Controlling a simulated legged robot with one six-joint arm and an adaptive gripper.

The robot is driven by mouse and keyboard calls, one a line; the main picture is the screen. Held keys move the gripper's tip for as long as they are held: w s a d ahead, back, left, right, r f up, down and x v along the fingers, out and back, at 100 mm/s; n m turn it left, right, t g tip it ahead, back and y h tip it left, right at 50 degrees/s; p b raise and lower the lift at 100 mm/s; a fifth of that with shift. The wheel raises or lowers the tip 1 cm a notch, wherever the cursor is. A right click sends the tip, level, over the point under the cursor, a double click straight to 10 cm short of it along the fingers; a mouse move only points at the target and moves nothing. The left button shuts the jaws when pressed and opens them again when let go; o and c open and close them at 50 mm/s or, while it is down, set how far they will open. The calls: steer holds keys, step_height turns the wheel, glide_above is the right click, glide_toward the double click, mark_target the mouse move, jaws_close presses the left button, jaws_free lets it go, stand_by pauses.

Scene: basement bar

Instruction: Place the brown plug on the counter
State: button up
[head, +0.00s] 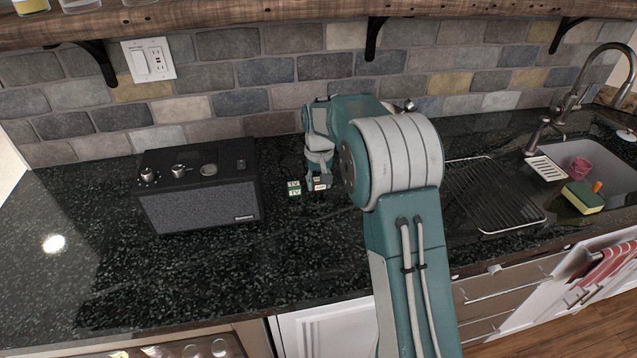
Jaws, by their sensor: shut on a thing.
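My gripper (317,168) is low over the dark speckled stone counter (95,262), to the right of the black radio. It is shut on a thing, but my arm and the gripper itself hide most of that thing. I cannot make out the brown plug for sure. A small box with a white and orange label (320,184) shows right at the fingers. I cannot tell whether it is held or stands behind them. A small green and white box (294,188) stands on the counter just left of the fingers.
A yellow and green sponge (582,197) lies there. The counter's front left is clear. A wooden shelf (250,12) hangs above.

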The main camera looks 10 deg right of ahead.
steer(key=shift+d+f, duration=0.1)
steer(key=shift+d, duration=0.35)
steer(key=o, duration=1.1)
steer(key=shift+a+f, duration=0.1)
steer(key=shift+a, duration=0.3)
steer(key=shift+d, duration=0.1)
